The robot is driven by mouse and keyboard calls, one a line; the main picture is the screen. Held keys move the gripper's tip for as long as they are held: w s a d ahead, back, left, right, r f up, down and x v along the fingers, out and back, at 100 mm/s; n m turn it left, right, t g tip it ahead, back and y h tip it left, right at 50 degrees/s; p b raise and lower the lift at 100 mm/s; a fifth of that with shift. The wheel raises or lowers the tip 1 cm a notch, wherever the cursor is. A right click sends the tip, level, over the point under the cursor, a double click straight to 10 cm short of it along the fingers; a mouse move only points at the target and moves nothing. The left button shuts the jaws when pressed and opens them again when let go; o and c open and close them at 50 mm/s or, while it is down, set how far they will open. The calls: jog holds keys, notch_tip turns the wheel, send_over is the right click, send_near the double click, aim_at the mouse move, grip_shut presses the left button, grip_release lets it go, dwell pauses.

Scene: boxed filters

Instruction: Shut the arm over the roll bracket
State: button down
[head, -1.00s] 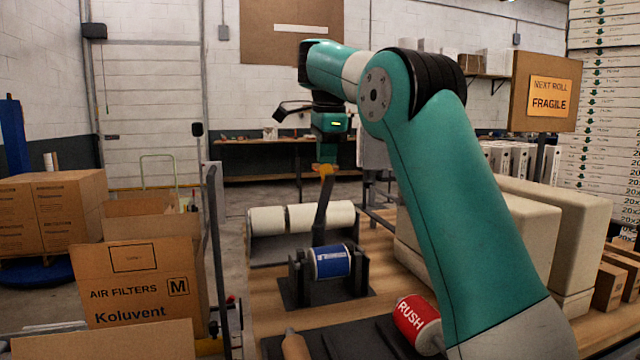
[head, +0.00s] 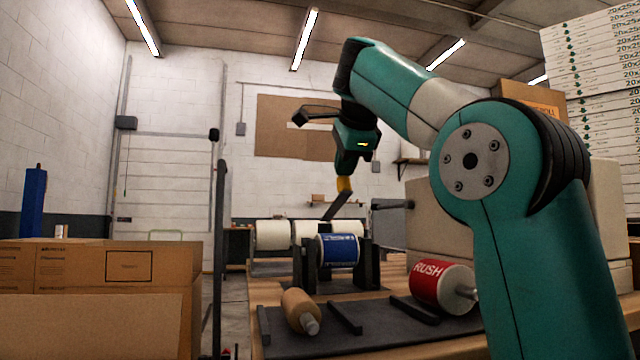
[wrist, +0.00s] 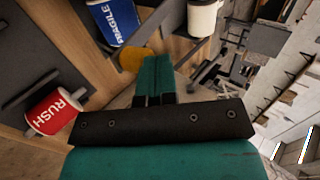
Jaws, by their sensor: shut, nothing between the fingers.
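The roll bracket (head: 367,266) is a dark stand on the table. It holds a blue-labelled roll (head: 339,249) between its uprights. Its dark arm (head: 334,208) is raised and slants up to the right, ending in a yellow tip (head: 344,184). My gripper (head: 346,171) is shut and empty, pointing down right at the yellow tip; I cannot tell if they touch. In the wrist view the shut fingers (wrist: 154,65) lie beside the yellow tip (wrist: 131,58), and the blue roll (wrist: 112,22) reads FRAGILE.
A red RUSH roll (head: 440,283) and a tan roll (head: 298,308) lie on a dark ribbed mat (head: 375,325) in front. Pale blocks (head: 432,225) are at right, cartons (head: 95,320) at left.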

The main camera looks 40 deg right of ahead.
aim_at(350, 191)
jog(key=f+t+b, duration=0.1)
jog(key=b, duration=0.2)
jog(key=s+f+b, duration=0.1)
jog(key=f+b, duration=0.1)
jog(key=b, duration=0.1)
jog(key=s+a+f+t+h+b, duration=0.1)
jog(key=b, duration=0.2)
jog(key=shift+f+t, duration=0.3)
jog(key=shift+f, duration=0.05)
jog(key=b, duration=0.1)
jog(key=f+b, duration=0.1)
jog(key=b, duration=0.1)
jog(key=shift+s+a+t+h, duration=0.1)
jog(key=shift+s+t+h, duration=0.2)
jog(key=shift+t, duration=0.1)
jog(key=shift+b, duration=0.3)
jog(key=shift+r, duration=0.15)
jog(key=s+a+r+p, duration=0.4)
jog(key=s+r+p, duration=0.4)
jog(key=p, duration=0.4)
jog(key=shift+r, duration=0.15)
